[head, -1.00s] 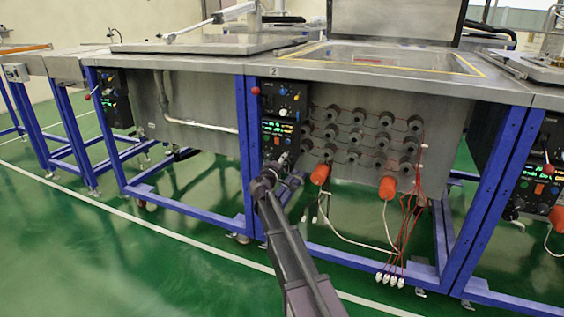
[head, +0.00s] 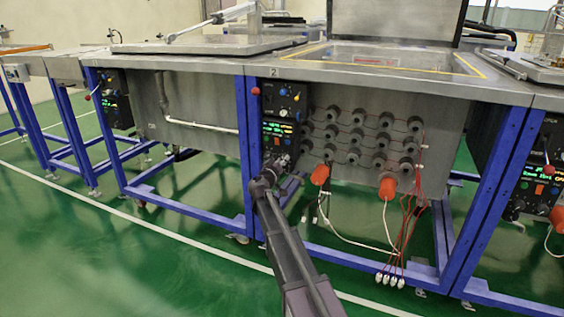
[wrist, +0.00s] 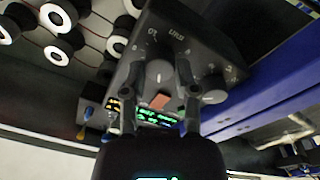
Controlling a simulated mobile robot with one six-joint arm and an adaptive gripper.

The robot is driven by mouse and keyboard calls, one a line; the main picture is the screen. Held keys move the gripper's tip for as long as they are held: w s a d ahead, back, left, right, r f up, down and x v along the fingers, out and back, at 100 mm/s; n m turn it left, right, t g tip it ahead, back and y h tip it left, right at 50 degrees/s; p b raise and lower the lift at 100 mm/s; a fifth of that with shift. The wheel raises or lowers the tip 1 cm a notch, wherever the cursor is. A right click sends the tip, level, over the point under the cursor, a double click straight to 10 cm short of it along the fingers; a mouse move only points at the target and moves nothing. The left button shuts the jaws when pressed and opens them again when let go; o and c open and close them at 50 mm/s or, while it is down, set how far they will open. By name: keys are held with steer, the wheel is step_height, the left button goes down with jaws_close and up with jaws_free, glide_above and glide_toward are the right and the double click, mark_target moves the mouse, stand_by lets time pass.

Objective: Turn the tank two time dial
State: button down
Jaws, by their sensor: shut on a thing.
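The tank two control panel (head: 279,132) hangs under the steel worktop, beside a blue leg, with lit green readouts. My gripper (head: 279,160) is at its lower part and hides the dials there. In the wrist view, a round grey dial (wrist: 159,74) with a pale pointer line sits between the two fingertips of my gripper (wrist: 160,88). The fingers are shut on it, one on each side. Markings surround the dial, too blurred to read surely. A second dial (wrist: 213,97) sits to its right, outside the fingers.
Several round grey fittings (head: 354,139) with thin red wires fill the wall right of the panel. Below are orange plugs (head: 320,174) and hanging cables (head: 405,235). Blue frame legs (head: 246,150) stand close on the left. The green floor in front is open.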

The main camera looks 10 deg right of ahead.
steer(key=shift+w, duration=0.15)
steer(key=shift+c, duration=1.9)
jaws_free()
steer(key=shift+n, duration=0.5)
